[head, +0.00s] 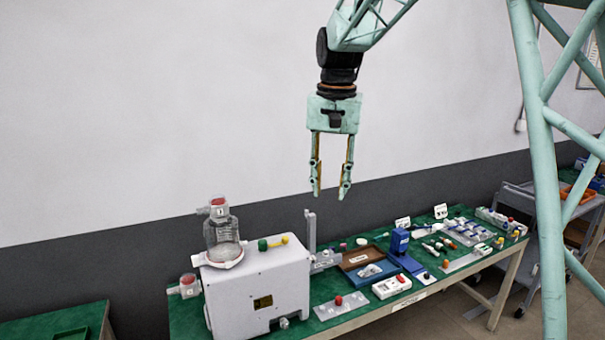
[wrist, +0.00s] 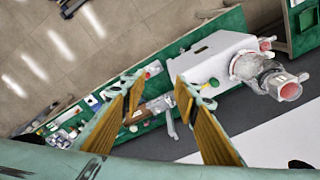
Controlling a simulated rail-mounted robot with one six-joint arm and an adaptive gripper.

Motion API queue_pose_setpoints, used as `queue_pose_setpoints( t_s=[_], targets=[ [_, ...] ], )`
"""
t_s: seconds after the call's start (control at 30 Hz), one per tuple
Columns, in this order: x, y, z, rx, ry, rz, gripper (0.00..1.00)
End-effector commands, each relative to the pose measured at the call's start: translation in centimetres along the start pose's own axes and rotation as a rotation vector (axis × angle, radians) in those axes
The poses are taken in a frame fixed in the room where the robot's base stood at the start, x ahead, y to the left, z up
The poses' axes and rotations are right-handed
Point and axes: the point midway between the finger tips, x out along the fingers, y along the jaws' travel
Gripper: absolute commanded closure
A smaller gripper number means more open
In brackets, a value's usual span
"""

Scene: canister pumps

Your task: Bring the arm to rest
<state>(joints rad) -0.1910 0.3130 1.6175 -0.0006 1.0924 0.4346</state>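My gripper (head: 330,190) hangs fingers-down in the air, high above the bench and in front of the wall in the head view. Its two fingers are apart, with nothing between them. In the wrist view the open fingers (wrist: 150,82) also show, with the bench far below. The arm's upper links run off the top of the head view.
A green-topped bench (head: 340,321) carries a white pump unit (head: 258,285) with a clear canister (head: 222,235) on top. Trays (head: 358,257), a blue device (head: 400,243) and small parts lie to its right. A grey cart (head: 515,222) stands beyond. Air around my gripper is clear.

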Motion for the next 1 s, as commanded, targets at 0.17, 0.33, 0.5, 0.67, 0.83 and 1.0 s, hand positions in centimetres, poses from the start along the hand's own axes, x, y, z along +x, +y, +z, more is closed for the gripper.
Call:
queue_pose_setpoints(
  t_s=[0.17,0.33,0.5,0.67,0.83,1.0],
  targets=[
    [-1.2,2.2,2.5,-0.014,0.015,-0.005,0.72],
    [-2.2,4.1,4.9,-0.030,0.029,-0.009,0.72],
    [-2.9,6.1,7.4,-0.045,0.042,-0.012,0.72],
    [-3.5,7.8,9.9,-0.060,0.055,-0.014,0.72],
    [-3.9,9.6,12.5,-0.076,0.070,-0.017,0.72],
    [-4.1,11.5,15.3,-0.091,0.083,-0.018,0.72]
  ],
)
